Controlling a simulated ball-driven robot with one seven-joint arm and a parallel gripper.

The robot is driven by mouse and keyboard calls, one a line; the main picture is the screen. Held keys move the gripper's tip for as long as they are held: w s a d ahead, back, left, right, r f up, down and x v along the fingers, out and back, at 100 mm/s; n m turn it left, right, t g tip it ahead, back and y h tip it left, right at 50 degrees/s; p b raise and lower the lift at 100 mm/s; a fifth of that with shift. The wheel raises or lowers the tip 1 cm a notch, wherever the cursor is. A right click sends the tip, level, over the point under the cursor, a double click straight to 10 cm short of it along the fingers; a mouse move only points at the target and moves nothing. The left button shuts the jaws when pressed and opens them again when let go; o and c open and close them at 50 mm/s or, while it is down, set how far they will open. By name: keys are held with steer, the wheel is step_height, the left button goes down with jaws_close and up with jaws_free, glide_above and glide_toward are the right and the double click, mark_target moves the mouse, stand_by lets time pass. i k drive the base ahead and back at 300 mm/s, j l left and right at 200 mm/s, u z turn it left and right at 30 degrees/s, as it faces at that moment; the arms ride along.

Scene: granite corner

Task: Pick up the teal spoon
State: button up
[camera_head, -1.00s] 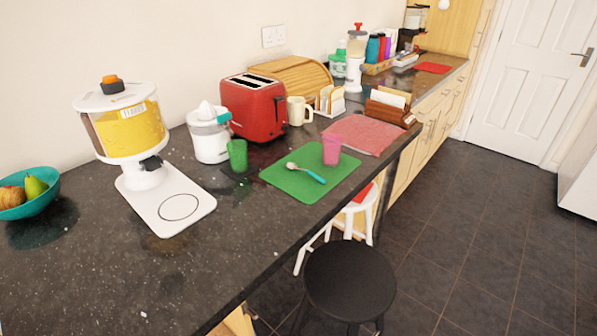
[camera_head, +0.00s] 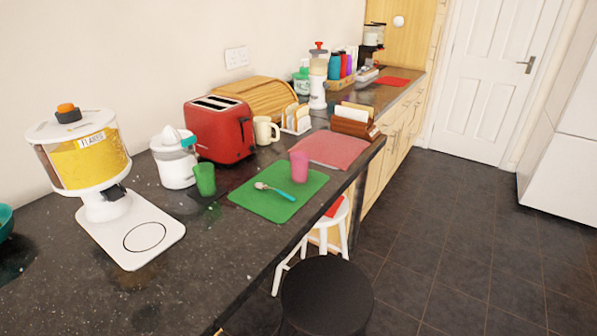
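The teal spoon (camera_head: 278,191) lies on a green mat (camera_head: 256,207) on the dark granite counter. Its handle is teal and points to the lower right. Its bowl end is silver-grey and points to the upper left. A pink cup (camera_head: 299,167) stands on the mat just beyond the handle, and a green cup (camera_head: 205,180) stands on the counter to the left of the mat. My gripper is not in view.
A cereal dispenser (camera_head: 80,155), white juicer (camera_head: 174,160), red toaster (camera_head: 220,128) and cream mug (camera_head: 265,131) stand along the counter. A pink mat (camera_head: 331,150) lies beyond. A black stool (camera_head: 326,294) and white stool (camera_head: 331,226) stand by the front edge. Floor at right is clear.

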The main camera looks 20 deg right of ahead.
mark_target(260, 185)
steer(key=u, duration=0.5)
steer(key=i+l+u, duration=0.1)
steer(key=l+u, duration=1.15)
steer(key=u, duration=0.15)
